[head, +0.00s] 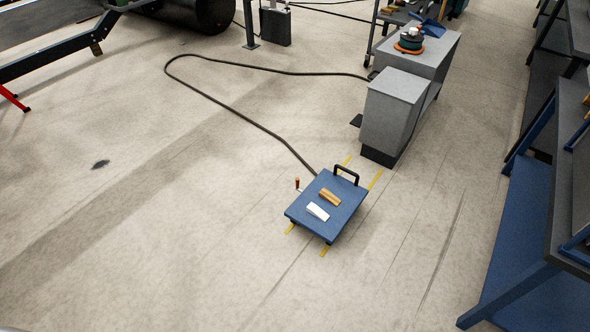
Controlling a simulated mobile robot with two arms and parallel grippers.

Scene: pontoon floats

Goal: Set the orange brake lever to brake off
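A small orange lever (297,183) stands upright at the left side of a blue platform cart (329,219) on the floor. It is small here, and I cannot read any brake marking by it. The cart has a black handle (347,172) at its far end. A wooden block (330,196) and a white wedge-like piece (317,211) lie on its top. Neither of my grippers shows in the head view.
Yellow floor strips (375,180) lie by the cart. A black hose (230,107) runs from the cart's far side to a grey cabinet (392,112). A blue-framed bench (530,235) stands at right. The floor left of and before the cart is clear.

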